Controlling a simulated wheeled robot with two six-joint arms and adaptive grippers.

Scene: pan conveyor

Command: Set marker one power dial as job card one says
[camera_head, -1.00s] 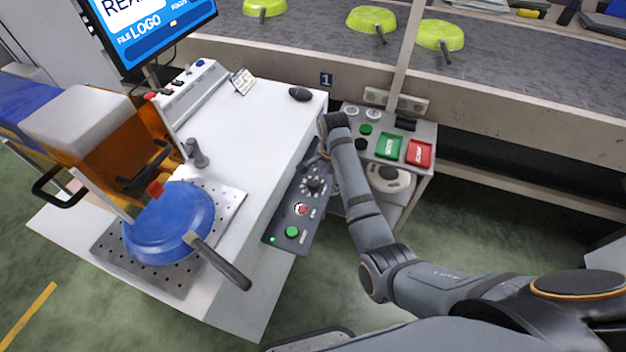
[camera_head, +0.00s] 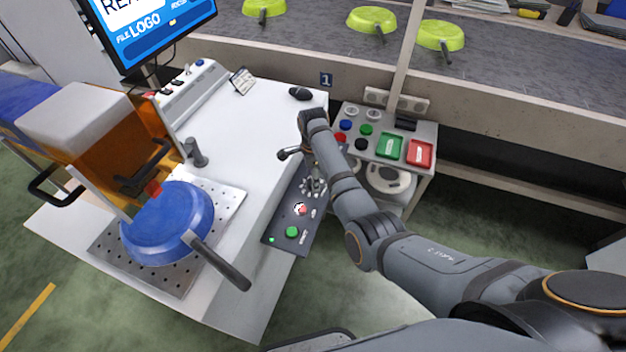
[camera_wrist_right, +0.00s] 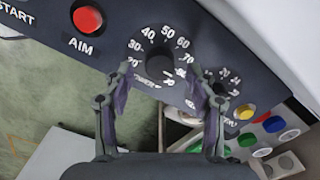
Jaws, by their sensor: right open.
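The marker's dark control panel (camera_head: 278,222) sticks out from the white bench in the head view. In the right wrist view its larger dial (camera_wrist_right: 160,62) has a dark knob ringed by white numbers, including 20 to 70. I cannot read its setting. My right gripper (camera_wrist_right: 159,84) is open, its two fingers on either side of this dial's lower part; I cannot tell whether they touch the knob. In the head view my right arm partly hides the panel's upper end. A small white card (camera_head: 242,81) stands at the back of the bench, its text unreadable.
A smaller dial (camera_wrist_right: 226,84) lies close to the right finger. A red AIM button (camera_wrist_right: 88,19) is at the upper left. A button stand (camera_head: 428,135) is right of the panel.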

